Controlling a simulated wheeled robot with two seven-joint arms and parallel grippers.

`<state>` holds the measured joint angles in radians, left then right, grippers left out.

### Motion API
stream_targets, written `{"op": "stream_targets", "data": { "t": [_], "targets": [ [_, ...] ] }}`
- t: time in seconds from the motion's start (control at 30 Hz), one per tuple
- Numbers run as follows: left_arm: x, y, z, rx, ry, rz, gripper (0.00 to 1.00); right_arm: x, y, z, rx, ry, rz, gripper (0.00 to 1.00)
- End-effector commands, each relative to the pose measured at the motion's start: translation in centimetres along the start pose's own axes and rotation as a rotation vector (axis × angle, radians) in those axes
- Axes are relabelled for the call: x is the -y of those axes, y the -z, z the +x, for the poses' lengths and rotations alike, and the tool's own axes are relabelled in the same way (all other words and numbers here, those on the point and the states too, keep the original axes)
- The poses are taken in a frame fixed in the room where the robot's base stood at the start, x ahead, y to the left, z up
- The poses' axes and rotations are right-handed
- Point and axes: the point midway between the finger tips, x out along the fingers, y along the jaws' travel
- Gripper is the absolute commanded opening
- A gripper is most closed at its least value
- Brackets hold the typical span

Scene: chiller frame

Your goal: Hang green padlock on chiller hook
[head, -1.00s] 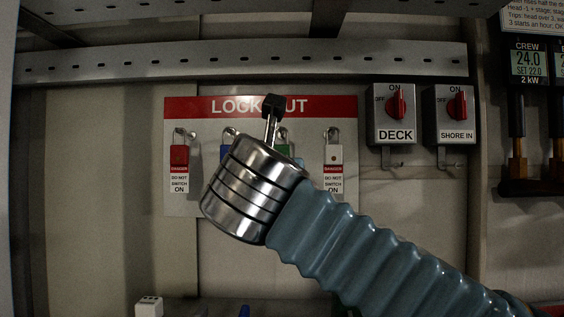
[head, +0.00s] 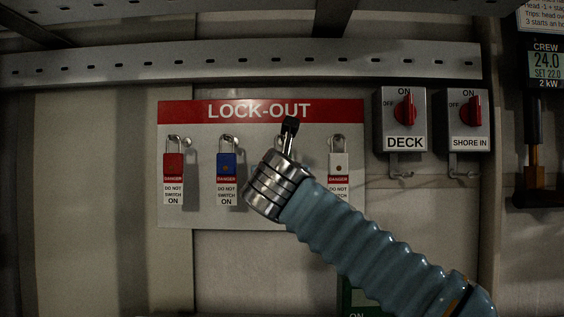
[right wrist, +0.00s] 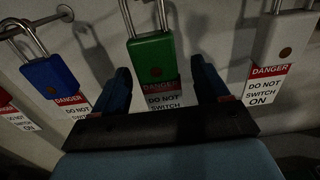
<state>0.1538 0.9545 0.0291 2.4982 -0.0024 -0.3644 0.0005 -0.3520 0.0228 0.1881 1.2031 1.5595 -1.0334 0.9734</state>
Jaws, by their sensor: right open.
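The green padlock (right wrist: 152,60) hangs by its shackle in the right wrist view, with a red and white danger tag below its body. My right gripper (right wrist: 160,72) is open, with one finger on each side of the lower part of the padlock and visible gaps beside it. In the head view my right gripper (head: 290,124) is in front of the lock-out board (head: 190,217) and hides the green padlock. No hook labelled chiller can be read. My left gripper is not in view.
A red padlock (head: 173,164), a blue padlock (head: 226,165) and a white padlock (head: 338,163) hang on the board. The DECK switch box (head: 388,128) and SHORE IN switch box (head: 450,128) have empty hooks below. A green panel (head: 352,297) shows partly behind my arm.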

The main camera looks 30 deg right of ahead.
Motion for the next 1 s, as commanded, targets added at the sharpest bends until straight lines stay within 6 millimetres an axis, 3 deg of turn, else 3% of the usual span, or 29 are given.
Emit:
{"op": "stream_targets", "data": {
  "t": [0.13, 0.4, 0.8, 1.0],
  "targets": [
    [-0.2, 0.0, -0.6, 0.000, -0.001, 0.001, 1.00, 0.0, -0.1, 1.9, 0.000, 0.001, -0.001, 0.74],
    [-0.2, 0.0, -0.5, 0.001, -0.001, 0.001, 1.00, 0.0, 0.0, 2.2, 0.001, 0.000, 0.000, 0.73],
    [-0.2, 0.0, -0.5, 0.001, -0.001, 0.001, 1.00, 0.0, 0.0, 2.2, 0.001, 0.000, -0.001, 0.12],
    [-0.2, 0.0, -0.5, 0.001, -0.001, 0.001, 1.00, 0.0, -0.1, 2.1, 0.001, -0.001, 0.000, 0.12]
  ]
}}
